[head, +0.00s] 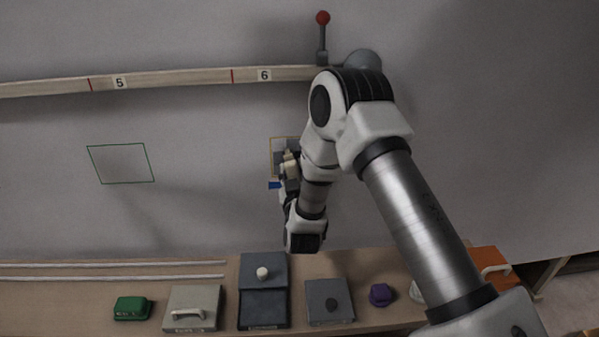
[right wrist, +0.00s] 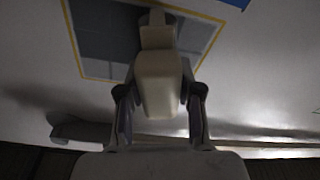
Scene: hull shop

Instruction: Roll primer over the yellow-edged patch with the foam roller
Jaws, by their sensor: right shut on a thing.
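The yellow-edged patch (head: 278,144) is on the grey hull wall, partly hidden behind my right arm and the tool. In the right wrist view the patch (right wrist: 96,40) shows a dark grey inside within a yellow border. My right gripper (head: 290,178) is at the patch, shut on the cream handle of the foam roller (head: 291,165). In the right wrist view the gripper (right wrist: 158,92) has a finger on each side of the roller's handle (right wrist: 158,82). The roller's head lies over the patch; whether it touches the wall I cannot tell. My left gripper is out of view.
A green-outlined patch (head: 122,163) is at left on the wall. A batten (head: 180,79) marked 5 and 6 and a red-knobbed lever (head: 322,35) are above. The bench (head: 60,295) below holds a green block (head: 132,308), several lidded or handled boxes and a purple knob (head: 381,294).

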